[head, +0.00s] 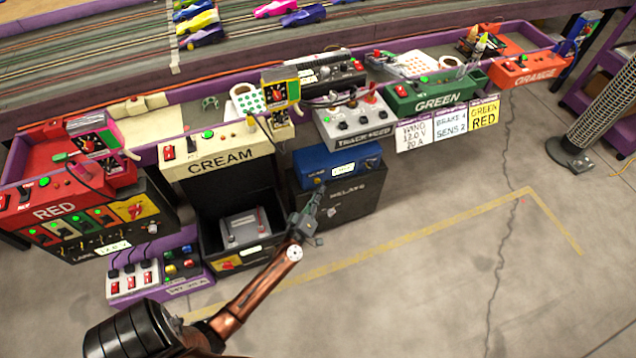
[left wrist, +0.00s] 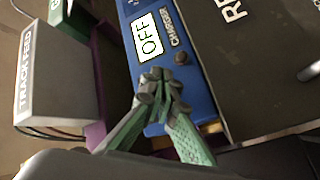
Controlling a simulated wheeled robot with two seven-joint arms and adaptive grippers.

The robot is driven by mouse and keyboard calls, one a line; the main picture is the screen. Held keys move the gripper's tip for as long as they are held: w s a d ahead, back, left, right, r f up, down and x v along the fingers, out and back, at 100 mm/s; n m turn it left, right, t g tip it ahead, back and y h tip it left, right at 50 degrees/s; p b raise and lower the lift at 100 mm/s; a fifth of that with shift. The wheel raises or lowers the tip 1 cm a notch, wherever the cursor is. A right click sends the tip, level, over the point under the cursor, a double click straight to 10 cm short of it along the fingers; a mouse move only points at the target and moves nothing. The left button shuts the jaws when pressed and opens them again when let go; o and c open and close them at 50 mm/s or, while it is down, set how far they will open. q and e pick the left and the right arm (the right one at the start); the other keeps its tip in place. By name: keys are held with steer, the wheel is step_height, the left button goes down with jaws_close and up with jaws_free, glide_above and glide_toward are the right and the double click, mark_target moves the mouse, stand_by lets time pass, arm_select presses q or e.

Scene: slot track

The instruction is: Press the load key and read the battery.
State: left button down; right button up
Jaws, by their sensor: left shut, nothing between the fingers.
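My left gripper (head: 314,199) is shut and empty, in front of the cabinet just below the charger. In the left wrist view its closed fingertips (left wrist: 160,84) overlap the charger's front, close to the button; I cannot tell whether they touch. A grey box (head: 242,230) with a small label stands in the bay under the CREAM panel.
The CREAM panel (head: 215,157) and RED panel (head: 58,202) stand to the left. The grey TRACK FEED box (head: 357,128) and GREEN panel (head: 438,96) are to the right. A switch tray (head: 190,282) lies low on the left.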

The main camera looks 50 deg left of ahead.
stand_by(0.7)
arm_select(q)
steer(key=shift+w+a, duration=0.25)
steer(key=shift+a, duration=0.1)
steer(key=shift+w+a, duration=0.15)
steer(key=shift+a, duration=0.3)
stand_by(0.6)
stand_by(0.3)
steer(key=shift+s+d+p, duration=0.35)
steer(key=shift+d+p, duration=0.05)
steer(key=shift+d, duration=0.4)
steer(key=shift+d, duration=0.1)
